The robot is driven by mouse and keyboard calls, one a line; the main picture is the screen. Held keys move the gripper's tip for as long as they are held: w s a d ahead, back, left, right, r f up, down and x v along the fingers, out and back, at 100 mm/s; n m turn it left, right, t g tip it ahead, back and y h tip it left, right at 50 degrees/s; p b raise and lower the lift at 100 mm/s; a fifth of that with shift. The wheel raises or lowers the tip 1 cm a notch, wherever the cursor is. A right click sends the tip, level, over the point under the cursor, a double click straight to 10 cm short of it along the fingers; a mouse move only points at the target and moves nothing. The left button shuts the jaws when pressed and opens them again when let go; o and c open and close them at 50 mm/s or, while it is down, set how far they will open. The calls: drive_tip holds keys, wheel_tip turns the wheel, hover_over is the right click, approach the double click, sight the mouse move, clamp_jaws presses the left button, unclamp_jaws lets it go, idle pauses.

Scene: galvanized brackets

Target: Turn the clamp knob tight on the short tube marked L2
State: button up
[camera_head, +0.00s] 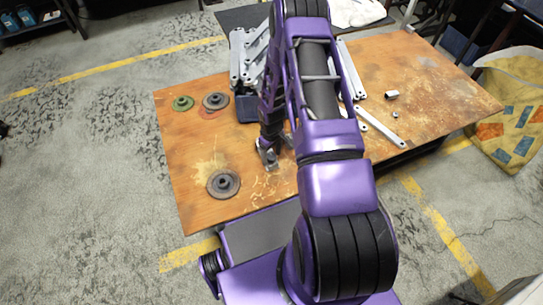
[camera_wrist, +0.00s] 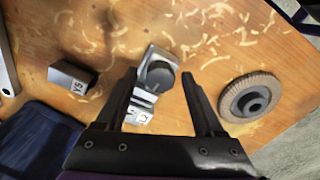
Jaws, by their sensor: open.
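The short metal tube with a white label (camera_wrist: 142,116) lies on the table in the wrist view; the label seems to read L2, though it is small and turned. A round dark clamp knob (camera_wrist: 159,75) sits on a grey metal clamp at its upper end. My gripper (camera_wrist: 159,72) is open and empty, with one finger on each side of the knob and visible gaps. I cannot tell its height above the knob. In the head view my gripper (camera_head: 276,143) points down beside the small metal piece (camera_head: 270,159), partly hidden by my arm.
Another labelled short tube (camera_wrist: 72,76) lies to the left in the wrist view. A brown abrasive disc (camera_wrist: 235,95) lies right. The worn wooden table (camera_head: 185,135) also holds more discs, a dark blue bin (camera_head: 246,110) and galvanized brackets (camera_head: 380,127).

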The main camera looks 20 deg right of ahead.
drive_tip(key=n, duration=1.4)
drive_tip(key=shift+c, duration=0.3)
clamp_jaws()
